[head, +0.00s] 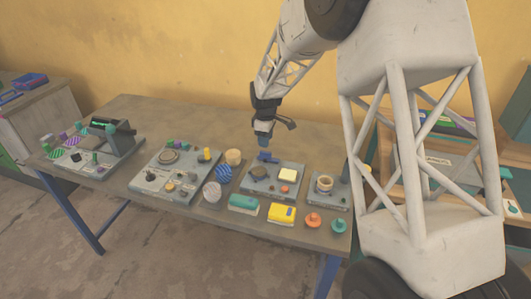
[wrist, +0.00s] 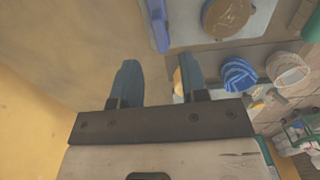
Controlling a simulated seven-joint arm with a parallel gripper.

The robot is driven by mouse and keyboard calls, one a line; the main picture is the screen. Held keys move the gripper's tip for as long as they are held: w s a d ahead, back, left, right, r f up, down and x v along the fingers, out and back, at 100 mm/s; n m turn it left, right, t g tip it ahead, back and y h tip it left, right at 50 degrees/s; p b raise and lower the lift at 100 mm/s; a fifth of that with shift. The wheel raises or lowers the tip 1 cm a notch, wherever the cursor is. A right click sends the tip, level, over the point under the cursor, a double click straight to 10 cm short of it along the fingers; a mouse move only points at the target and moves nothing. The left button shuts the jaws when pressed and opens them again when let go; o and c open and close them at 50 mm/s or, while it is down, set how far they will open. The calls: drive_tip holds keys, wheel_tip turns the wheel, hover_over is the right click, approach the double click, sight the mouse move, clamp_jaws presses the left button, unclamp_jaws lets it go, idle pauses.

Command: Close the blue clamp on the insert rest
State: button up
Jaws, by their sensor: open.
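The blue clamp (head: 268,157) sits at the back edge of a grey plate (head: 290,193) in the middle of the table. In the wrist view the clamp (wrist: 159,25) is a blue bar at the left edge of that plate. A round brown disc (head: 259,172) lies on the plate just in front of the clamp and also shows in the wrist view (wrist: 228,14); I cannot tell if it is the insert rest. My gripper (head: 264,142) is open and points down just above and behind the clamp. In the wrist view its fingers (wrist: 157,80) are apart with nothing between them.
A blue striped cylinder (head: 224,173), a wooden cylinder (head: 233,156) and a pale cylinder (head: 212,192) stand left of the plate. The wall is behind.

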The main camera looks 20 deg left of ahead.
sight(266, 152)
drive_tip(key=shift+f, duration=3.35)
clamp_jaws()
